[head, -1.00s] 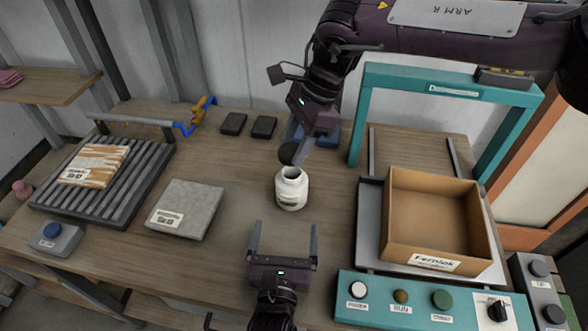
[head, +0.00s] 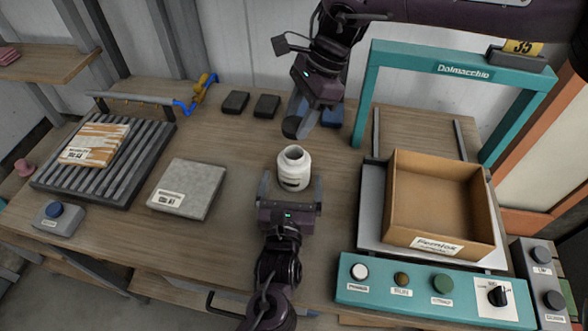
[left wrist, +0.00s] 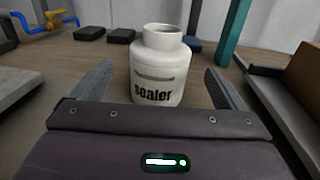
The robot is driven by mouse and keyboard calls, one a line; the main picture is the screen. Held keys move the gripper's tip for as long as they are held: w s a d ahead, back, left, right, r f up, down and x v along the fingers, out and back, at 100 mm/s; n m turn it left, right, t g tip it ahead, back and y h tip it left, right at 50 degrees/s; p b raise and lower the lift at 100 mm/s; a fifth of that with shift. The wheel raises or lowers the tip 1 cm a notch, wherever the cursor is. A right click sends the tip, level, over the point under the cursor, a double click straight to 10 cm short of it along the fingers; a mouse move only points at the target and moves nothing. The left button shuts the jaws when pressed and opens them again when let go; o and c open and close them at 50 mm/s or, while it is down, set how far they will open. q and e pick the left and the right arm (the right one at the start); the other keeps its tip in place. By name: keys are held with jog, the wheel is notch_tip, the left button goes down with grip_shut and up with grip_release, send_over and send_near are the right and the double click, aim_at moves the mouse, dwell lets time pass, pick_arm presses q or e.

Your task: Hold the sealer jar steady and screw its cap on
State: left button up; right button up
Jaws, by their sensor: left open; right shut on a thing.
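The white sealer jar (head: 294,169) stands upright on the wooden table with its mouth open and no cap on it. It also shows in the left wrist view (left wrist: 158,75), with the word "sealer" facing me. My left gripper (head: 290,183) is open, its two fingers on either side of the jar's near part, with a visible gap on each side in the left wrist view (left wrist: 160,85). My right gripper (head: 299,120) is above and behind the jar, shut on the dark round cap (head: 291,127). The cap is apart from the jar.
A cardboard box (head: 437,200) sits right of the jar, inside a teal frame (head: 364,105) with a control panel (head: 436,299) in front. A grey slab (head: 187,188) lies to the left. Two dark pads (head: 266,105) lie behind. The table around the jar is clear.

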pick_arm(q)
jog(key=w, duration=0.6)
jog(key=shift+d, duration=0.3)
jog(key=c, duration=1.4)
jog(key=shift+c, duration=0.2)
pick_arm(e)
send_over(293, 153)
jog(key=d, duration=0.1)
jog(key=shift+w+f, duration=0.15)
jog(key=shift+f, duration=1.05)
jog(key=shift+w+f, duration=0.1)
jog(key=shift+f, duration=1.1)
jog(key=shift+f, duration=0.1)
jog(key=shift+f, duration=0.8)
jog(key=shift+f, duration=0.6)
